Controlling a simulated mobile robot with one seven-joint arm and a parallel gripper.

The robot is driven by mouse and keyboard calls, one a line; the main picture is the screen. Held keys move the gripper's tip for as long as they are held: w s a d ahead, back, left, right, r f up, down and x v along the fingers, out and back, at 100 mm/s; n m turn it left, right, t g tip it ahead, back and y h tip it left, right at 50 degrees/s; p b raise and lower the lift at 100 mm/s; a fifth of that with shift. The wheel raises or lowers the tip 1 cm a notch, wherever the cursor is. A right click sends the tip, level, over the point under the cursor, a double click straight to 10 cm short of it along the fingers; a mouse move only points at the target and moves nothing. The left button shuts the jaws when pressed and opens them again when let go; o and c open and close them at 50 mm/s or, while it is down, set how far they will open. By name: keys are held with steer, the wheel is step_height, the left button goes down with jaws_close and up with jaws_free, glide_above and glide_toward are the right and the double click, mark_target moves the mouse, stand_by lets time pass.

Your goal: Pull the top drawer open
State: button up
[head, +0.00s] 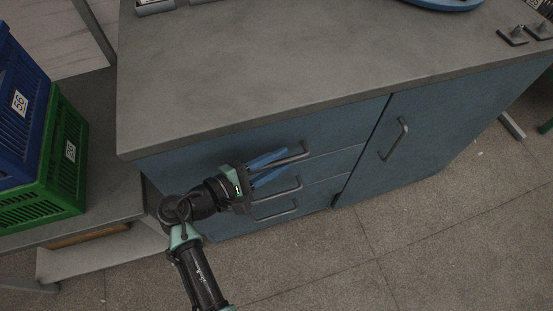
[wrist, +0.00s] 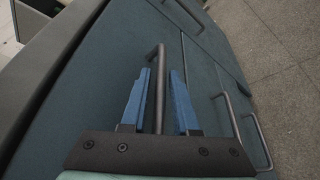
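The top drawer (head: 335,122) is a blue-grey front under the worktop and looks closed. Its grey bar handle (head: 305,151) also shows in the wrist view (wrist: 160,90). My gripper (head: 282,161) has two blue fingers and is at this handle. In the wrist view my gripper (wrist: 160,74) is open, with the handle bar between its fingers. A gap shows on either side of the bar, wider on the right. Part of the handle is hidden by the fingers in the head view.
Two lower drawer handles (head: 287,190) sit just below my gripper. A cupboard door (head: 445,125) with its own handle is to the right. Blue and green crates (head: 50,165) stand on a low surface at left. The floor (head: 390,240) in front is clear.

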jaws_close()
stand_by(1.1)
